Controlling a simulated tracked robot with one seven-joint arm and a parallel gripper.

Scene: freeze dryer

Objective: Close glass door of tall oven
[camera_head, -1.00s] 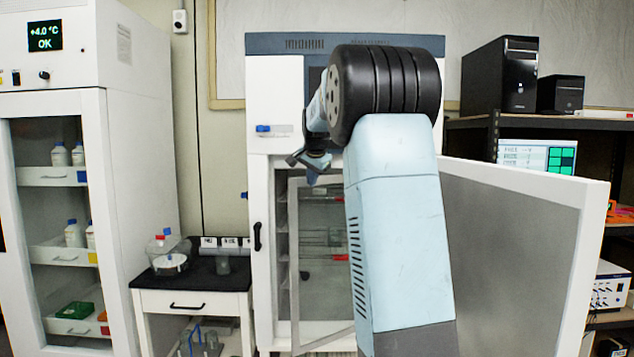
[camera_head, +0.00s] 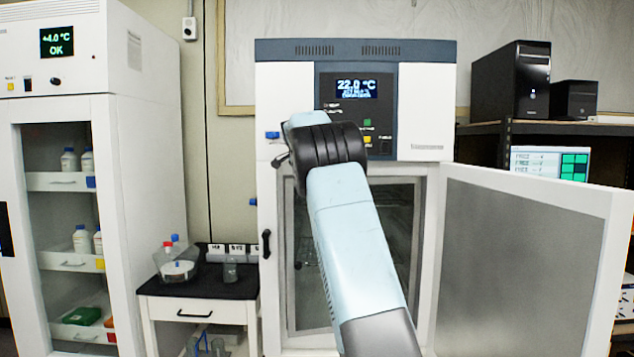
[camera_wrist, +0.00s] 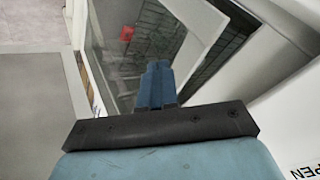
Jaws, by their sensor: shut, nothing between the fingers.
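The tall oven (camera_head: 425,110) stands in the middle of the head view, with a lit display reading 22.0 °C. Its glass door (camera_head: 310,305) is a pane in a grey frame within the oven's front opening. It looks close to the opening, but my arm covers much of it and I cannot tell whether it is fully shut. The pane also shows in the wrist view (camera_wrist: 120,50). My gripper (camera_wrist: 157,85) is shut and empty, with its blue fingers in front of the glass. I cannot tell whether they touch it. In the head view my arm hides the gripper.
The oven's solid outer door (camera_head: 525,260) stands wide open to the right. A black-topped side table (camera_head: 225,285) with glassware is left of the oven, beside a white glass-fronted refrigerator (camera_head: 150,170). A dark shelf with computers (camera_head: 510,85) is at the right.

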